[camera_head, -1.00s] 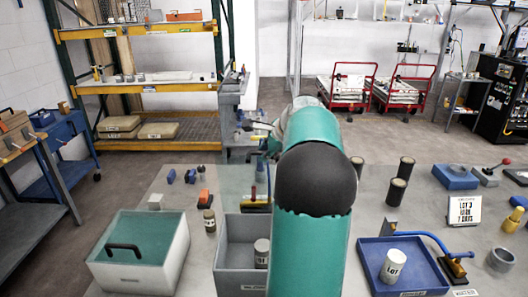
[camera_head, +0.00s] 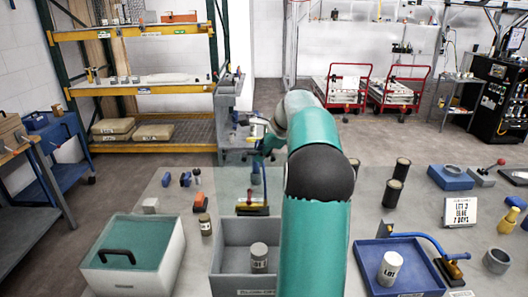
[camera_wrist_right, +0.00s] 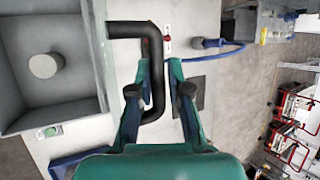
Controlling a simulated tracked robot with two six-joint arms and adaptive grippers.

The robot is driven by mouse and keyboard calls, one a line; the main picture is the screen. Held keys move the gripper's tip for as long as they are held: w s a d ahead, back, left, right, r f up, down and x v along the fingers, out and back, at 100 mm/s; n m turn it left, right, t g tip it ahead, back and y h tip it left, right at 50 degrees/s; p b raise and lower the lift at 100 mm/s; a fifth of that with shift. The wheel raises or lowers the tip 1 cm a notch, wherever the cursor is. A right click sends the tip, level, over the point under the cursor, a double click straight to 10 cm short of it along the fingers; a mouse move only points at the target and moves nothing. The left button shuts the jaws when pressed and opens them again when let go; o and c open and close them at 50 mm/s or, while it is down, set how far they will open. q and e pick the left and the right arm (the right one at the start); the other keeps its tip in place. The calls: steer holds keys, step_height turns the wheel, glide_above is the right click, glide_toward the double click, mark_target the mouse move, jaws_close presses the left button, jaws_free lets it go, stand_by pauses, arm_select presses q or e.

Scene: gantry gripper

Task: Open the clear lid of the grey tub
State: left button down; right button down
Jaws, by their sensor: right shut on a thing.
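The grey tub (camera_head: 283,271) stands open-topped at the front middle of the table, with a pale can (camera_head: 259,257) inside. Its clear lid (camera_head: 229,184) shows as a faint pane rising behind the tub's back edge; its exact tilt is hard to tell. My right gripper (camera_head: 258,152) is beyond the tub, partly hidden by my teal arm. In the right wrist view, my right gripper (camera_wrist_right: 160,92) is shut on a black bent handle (camera_wrist_right: 153,75); the tub (camera_wrist_right: 98,75) and can (camera_wrist_right: 45,65) lie left of it. My left gripper is out of view.
A white tub (camera_head: 172,262) with a teal lid (camera_head: 150,240) and black handle stands to the left. A blue tray (camera_head: 430,270) with a white can (camera_head: 390,267) is on the right. Dark cylinders (camera_head: 397,183) stand behind the tray. Small blocks lie behind the white tub.

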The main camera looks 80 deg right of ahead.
steer(key=c, duration=1.5)
jaws_free()
steer(key=shift+w+d+f, duration=0.1)
steer(key=shift+d+f, duration=0.2)
steer(key=shift+d, duration=0.05)
steer(key=o, duration=0.3)
steer(key=shift+w+d+f, duration=0.4)
steer(key=shift+w+d, duration=0.05)
steer(key=shift+w, duration=0.05)
steer(key=v, duration=1.1)
steer(key=shift+s+a+r, duration=0.25)
steer(key=shift+a+r, duration=0.05)
steer(key=shift+r, duration=0.2)
